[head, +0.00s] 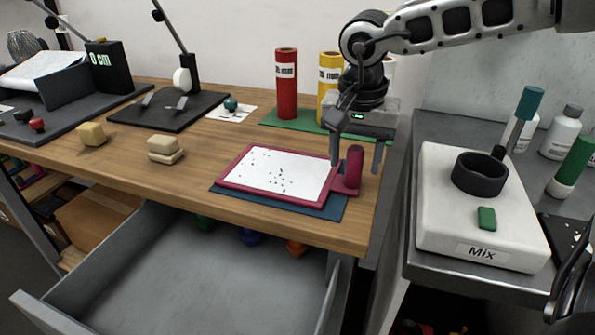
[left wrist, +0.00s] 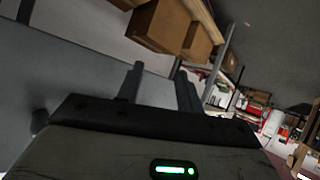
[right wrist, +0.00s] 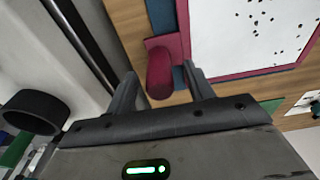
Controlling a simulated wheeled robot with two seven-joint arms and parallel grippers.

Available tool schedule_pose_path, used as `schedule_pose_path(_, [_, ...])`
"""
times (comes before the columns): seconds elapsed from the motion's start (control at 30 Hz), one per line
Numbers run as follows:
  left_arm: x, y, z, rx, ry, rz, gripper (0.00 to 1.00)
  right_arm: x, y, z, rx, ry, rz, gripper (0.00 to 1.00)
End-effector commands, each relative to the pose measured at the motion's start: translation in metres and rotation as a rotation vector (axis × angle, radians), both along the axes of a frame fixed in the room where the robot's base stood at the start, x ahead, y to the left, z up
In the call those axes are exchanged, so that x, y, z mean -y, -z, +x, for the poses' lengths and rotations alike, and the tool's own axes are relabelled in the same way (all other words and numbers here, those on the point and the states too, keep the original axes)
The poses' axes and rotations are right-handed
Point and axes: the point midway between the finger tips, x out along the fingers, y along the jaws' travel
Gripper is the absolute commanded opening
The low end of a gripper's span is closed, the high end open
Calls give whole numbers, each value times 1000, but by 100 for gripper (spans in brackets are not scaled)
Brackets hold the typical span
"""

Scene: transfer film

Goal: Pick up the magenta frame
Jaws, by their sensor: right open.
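The magenta frame (head: 228,179) lies on a dark blue mat (head: 325,207) near the table's front right corner. It borders a white sheet with black specks and has an upright magenta handle (head: 354,166) at its right end. My right gripper (head: 357,163) is open over the handle end, its fingers apart on either side of the handle in the head view. In the right wrist view the handle (right wrist: 160,72) shows between and beyond the open fingertips; contact cannot be told.
An open grey drawer (head: 180,270) juts out below the table front. Red (head: 286,85) and yellow (head: 330,85) cylinders stand on a green mat behind the frame. At right, a white Mix device (head: 440,220) carries a dark ring. Beige blocks (head: 166,149) lie left of the frame.

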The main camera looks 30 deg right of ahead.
Motion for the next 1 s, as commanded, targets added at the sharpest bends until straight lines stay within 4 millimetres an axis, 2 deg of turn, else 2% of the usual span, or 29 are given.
schedule_pose_path(0.1, [0,0,0,1,0,1,36,0,7,0,0,1,1,53])
schedule_pose_path(0.3, [0,0,0,2,1,1,36,1,7,0,0,1,1,53])
schedule_pose_path(0.37, [0,0,1,2,1,1,36,1,7,0,0,1,1,39])
schedule_pose_path(0.5, [0,0,1,2,1,1,36,1,7,0,0,1,1,0])
schedule_pose_path(0.83, [0,-1,1,2,1,1,36,0,5,1,3,1,1,0])
schedule_pose_path(1.0, [0,-2,1,2,1,1,36,1,-6,2,4,1,0,0])
